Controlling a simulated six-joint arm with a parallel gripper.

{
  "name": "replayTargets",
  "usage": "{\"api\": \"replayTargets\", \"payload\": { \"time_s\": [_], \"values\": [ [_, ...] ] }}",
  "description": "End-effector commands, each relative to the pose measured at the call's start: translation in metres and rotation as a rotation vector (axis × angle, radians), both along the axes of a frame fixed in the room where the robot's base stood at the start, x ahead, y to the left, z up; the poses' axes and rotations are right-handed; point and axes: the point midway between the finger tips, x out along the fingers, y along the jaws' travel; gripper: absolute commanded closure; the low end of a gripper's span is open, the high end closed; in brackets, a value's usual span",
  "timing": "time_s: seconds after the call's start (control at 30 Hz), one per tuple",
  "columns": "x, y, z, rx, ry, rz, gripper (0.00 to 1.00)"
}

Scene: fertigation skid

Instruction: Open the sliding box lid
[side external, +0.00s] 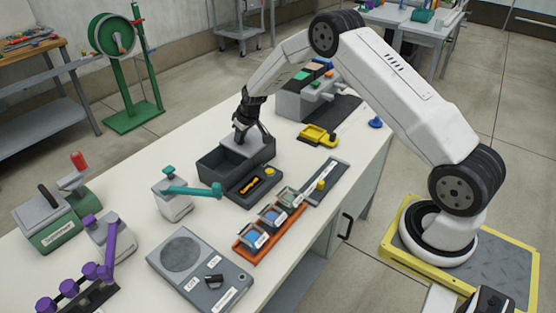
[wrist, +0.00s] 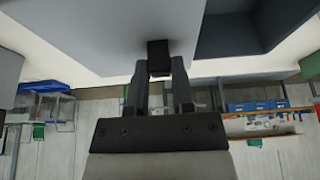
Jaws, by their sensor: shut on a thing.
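The dark grey box (side external: 212,174) stands near the middle of the white workbench. Its light grey lid (side external: 238,148) covers the back right part of the box, and the front left part of the box is uncovered. In the wrist view, the lid (wrist: 90,35) fills the upper left, and the dark open inside of the box (wrist: 245,35) shows at the upper right. My gripper (side external: 246,132) points down over the lid. In the wrist view, my gripper (wrist: 158,70) is shut on a small black lid knob (wrist: 158,50). The fingertips hide part of the knob in the side view.
A tray with a yellow knob (side external: 269,171) adjoins the box's front right. A teal-handled valve (side external: 175,195) stands to the left, its lever reaching toward the box.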

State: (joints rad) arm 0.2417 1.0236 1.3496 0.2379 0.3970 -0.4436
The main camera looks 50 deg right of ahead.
Motion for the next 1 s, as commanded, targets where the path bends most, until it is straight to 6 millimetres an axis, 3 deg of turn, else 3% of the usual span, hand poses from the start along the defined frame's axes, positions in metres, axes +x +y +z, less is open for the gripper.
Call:
{"api": "replayTargets", "payload": {
  "time_s": [0.1, 0.4, 0.43, 0.53, 1.0],
  "values": [
    [-0.0002, -0.0130, -0.0002, -0.001, -0.001, -0.001, 1.00],
    [-0.0002, -0.0141, -0.0002, 0.000, -0.001, 0.001, 1.00],
    [-0.0002, -0.0141, -0.0002, 0.000, -0.001, 0.001, 0.68],
    [-0.0002, -0.0140, -0.0002, 0.000, -0.001, 0.001, 0.36],
    [-0.0012, -0.0138, 0.0033, 0.000, -0.001, 0.001, 0.35]
  ]
}}
